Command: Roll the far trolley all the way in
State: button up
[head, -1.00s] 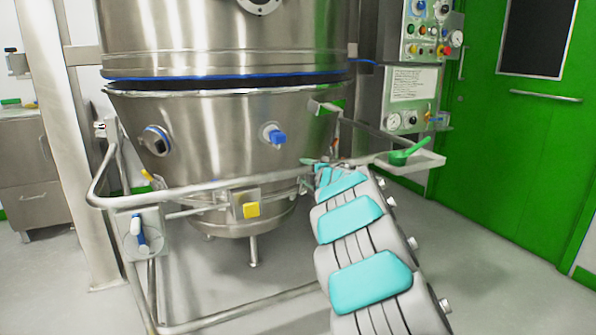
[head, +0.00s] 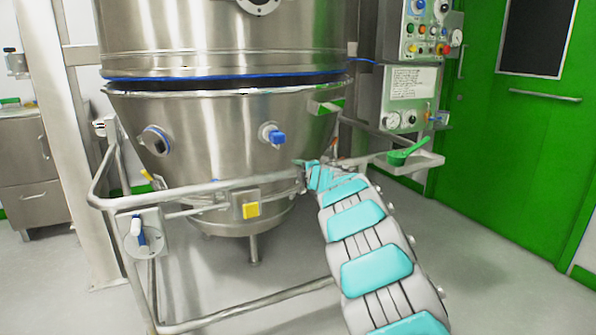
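The trolley (head: 215,188) is a steel tube frame around a conical steel bowl (head: 210,125), which sits under the large steel vessel (head: 220,40). The bowl's rim is close beneath the blue seal, with a narrow dark line between them. My arm reaches from the lower right to the frame's right side. My gripper (head: 308,178) is at its far end, by the front rail's right end; its fingers are too small and hidden to read.
A control panel (head: 422,30) with buttons and gauges stands at the right. Below it a small tray (head: 425,160) holds a green scoop (head: 408,152). A green door (head: 530,150) is behind at the right. A steel cabinet (head: 35,165) stands at the left. The floor at the right is clear.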

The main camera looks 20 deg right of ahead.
grip_shut()
dwell(1.1)
